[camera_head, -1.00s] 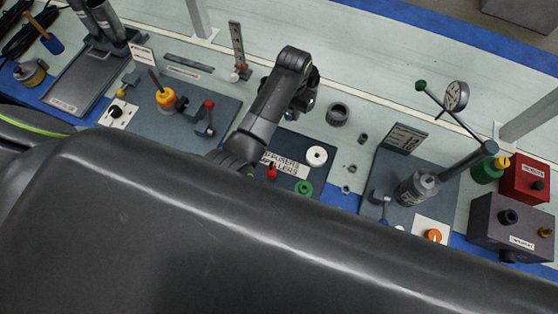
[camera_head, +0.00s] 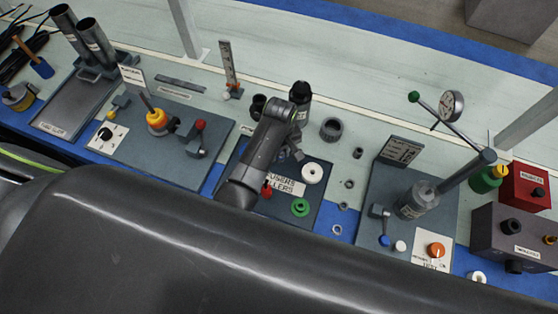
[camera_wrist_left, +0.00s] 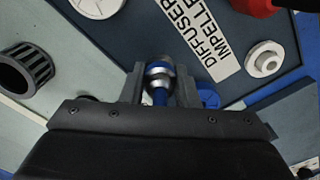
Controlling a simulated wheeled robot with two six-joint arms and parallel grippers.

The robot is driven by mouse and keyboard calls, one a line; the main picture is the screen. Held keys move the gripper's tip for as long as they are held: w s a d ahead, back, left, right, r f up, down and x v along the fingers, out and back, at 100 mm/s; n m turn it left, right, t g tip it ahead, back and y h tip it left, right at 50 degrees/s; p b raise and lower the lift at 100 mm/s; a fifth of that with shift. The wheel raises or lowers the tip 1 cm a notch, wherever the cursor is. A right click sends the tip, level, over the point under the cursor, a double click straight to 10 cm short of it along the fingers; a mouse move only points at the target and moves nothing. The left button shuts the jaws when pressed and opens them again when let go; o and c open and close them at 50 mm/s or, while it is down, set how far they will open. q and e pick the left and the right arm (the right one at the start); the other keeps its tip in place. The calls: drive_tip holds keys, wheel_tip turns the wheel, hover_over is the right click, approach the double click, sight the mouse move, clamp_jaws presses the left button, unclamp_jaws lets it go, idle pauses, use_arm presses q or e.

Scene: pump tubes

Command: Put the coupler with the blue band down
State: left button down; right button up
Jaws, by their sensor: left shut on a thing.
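My left gripper (camera_head: 292,152) is over the far edge of the dark tray labelled for diffusers and impellers (camera_head: 316,212). In the left wrist view the gripper (camera_wrist_left: 160,92) is shut on the coupler with the blue band (camera_wrist_left: 159,72), a small shiny metal piece with blue around it. The coupler sits between the two fingers. I cannot make it out in the head view, where the gripper and arm hide it. Whether it touches the surface below I cannot tell. My right gripper is not in view.
A gauge station (camera_head: 395,190) stands right.

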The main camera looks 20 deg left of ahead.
sight(280, 164)
use_arm(q)
drive_tip(key=shift+f, duration=2.05)
drive_tip(key=shift+f, duration=0.2)
drive_tip(key=c, duration=1.1)
unclamp_jaws()
drive_tip(key=shift+r, duration=0.1)
drive_tip(key=shift+r, duration=0.3)
wheel_tip(280, 164, up, 12)
drive_tip(key=shift+f+p, duration=0.2)
drive_tip(key=shift+p, duration=0.3)
